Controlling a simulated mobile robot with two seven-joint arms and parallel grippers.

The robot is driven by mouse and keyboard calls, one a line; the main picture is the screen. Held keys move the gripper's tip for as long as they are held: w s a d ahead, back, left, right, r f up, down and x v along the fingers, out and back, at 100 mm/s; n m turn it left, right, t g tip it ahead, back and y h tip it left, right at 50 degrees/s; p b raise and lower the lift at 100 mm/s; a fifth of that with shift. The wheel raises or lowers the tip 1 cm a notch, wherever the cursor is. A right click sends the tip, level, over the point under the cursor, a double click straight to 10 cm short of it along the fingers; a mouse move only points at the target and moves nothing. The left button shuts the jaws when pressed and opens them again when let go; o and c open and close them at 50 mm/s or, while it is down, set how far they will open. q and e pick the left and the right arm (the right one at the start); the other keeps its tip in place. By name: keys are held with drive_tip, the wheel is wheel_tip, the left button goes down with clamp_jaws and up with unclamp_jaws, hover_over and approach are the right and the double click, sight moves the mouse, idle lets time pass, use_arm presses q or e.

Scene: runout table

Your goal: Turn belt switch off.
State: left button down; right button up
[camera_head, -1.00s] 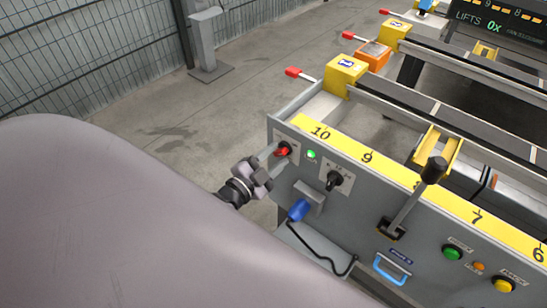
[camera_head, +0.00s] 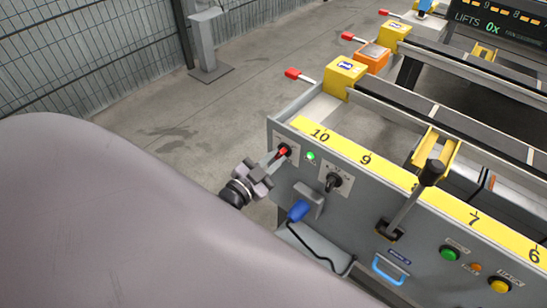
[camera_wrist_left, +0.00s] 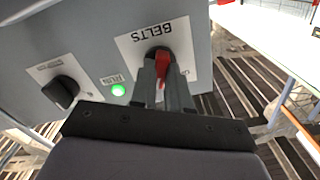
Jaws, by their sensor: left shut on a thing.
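The belt switch is a red-handled rotary knob (camera_head: 284,152) at the left end of the grey control panel (camera_head: 345,215). In the left wrist view the red handle (camera_wrist_left: 162,64) sits on a white plate (camera_wrist_left: 181,44) marked BELTS. My left gripper (camera_head: 276,158) reaches the knob from the left. Its two fingers (camera_wrist_left: 163,80) are shut on the red handle, one on each side, and hide part of it. A green lamp (camera_head: 310,156) beside the switch is lit; it also glows in the left wrist view (camera_wrist_left: 118,90). My right gripper is not in view.
A black selector knob (camera_head: 333,182) is right of the lamp. Open floor lies left of the panel.

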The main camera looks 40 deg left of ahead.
use_arm(q)
drive_tip(key=n, duration=0.3)
drive_tip(key=shift+n+p, duration=0.3)
drive_tip(key=shift+n, duration=0.1)
drive_tip(key=n, duration=0.3)
drive_tip(key=shift+n, duration=0.3)
drive_tip(key=n, duration=0.6)
drive_tip(key=shift+d+n, duration=0.1)
drive_tip(key=shift+n, duration=0.3)
drive_tip(key=c, duration=1.1)
unclamp_jaws()
drive_tip(key=s, duration=0.7)
drive_tip(key=shift+a, duration=0.3)
